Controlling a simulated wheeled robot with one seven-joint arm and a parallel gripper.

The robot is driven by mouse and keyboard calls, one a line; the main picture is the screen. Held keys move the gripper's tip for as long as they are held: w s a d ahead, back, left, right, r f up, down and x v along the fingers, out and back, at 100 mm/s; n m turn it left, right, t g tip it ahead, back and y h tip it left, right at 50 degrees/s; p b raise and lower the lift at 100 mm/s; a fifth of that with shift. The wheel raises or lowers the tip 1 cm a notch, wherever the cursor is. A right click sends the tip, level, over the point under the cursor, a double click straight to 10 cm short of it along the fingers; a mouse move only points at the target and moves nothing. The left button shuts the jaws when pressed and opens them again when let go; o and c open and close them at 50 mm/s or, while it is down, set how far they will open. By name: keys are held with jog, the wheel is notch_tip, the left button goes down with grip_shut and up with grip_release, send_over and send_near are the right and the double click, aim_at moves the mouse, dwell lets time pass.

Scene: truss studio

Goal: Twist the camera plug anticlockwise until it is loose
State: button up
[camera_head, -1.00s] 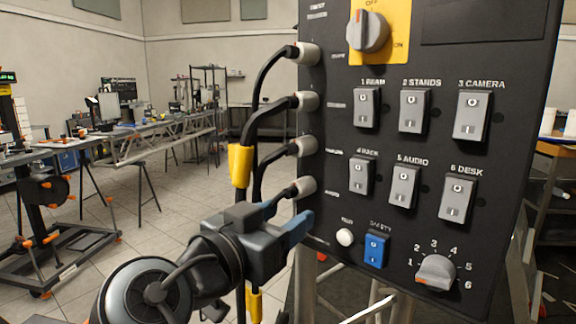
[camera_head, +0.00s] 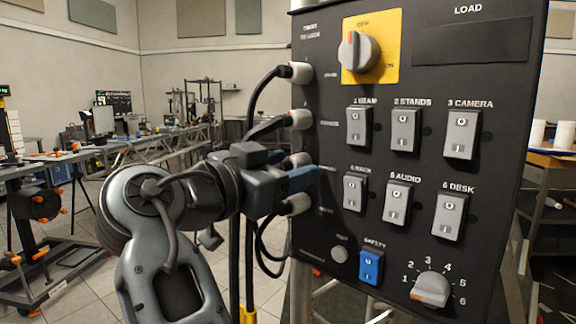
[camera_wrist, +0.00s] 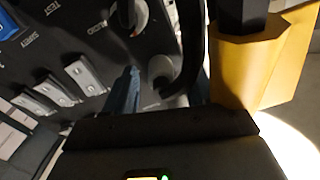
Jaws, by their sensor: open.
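Plugs with black cables line the left edge of the black panel in the head view. I take the third plug from the top (camera_head: 299,159) as the camera plug; its small label is hard to read. My gripper (camera_head: 302,172) is at this plug, its near blue finger covering the plug's lower part. In the wrist view the plug (camera_wrist: 161,68) shows a round pale end with a dark cable, just beyond my open gripper (camera_wrist: 163,88). A blue finger is left of it. I cannot tell whether the fingers touch it.
The neighbouring plugs (camera_head: 300,119) and (camera_head: 296,204) sit close above and below. Black cables hang beside my gripper. A yellow block (camera_wrist: 255,65) stands close in the wrist view. Switches, a blue safety switch (camera_head: 371,266) and knobs cover the panel to the right.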

jog(key=shift+w+d, duration=0.1)
jog(key=shift+w, duration=0.05)
jog(key=shift+c, duration=0.2)
grip_shut()
dwell(0.3)
jog(key=shift+n, duration=0.3)
jog(key=n+p, duration=0.3)
jog(key=n, duration=0.1)
jog(key=shift+r+p, duration=0.15)
jog(key=shift+p, duration=0.2)
jog(key=shift+n+p, duration=1.45)
jog(key=shift+n, duration=0.75)
jog(key=shift+f, duration=0.2)
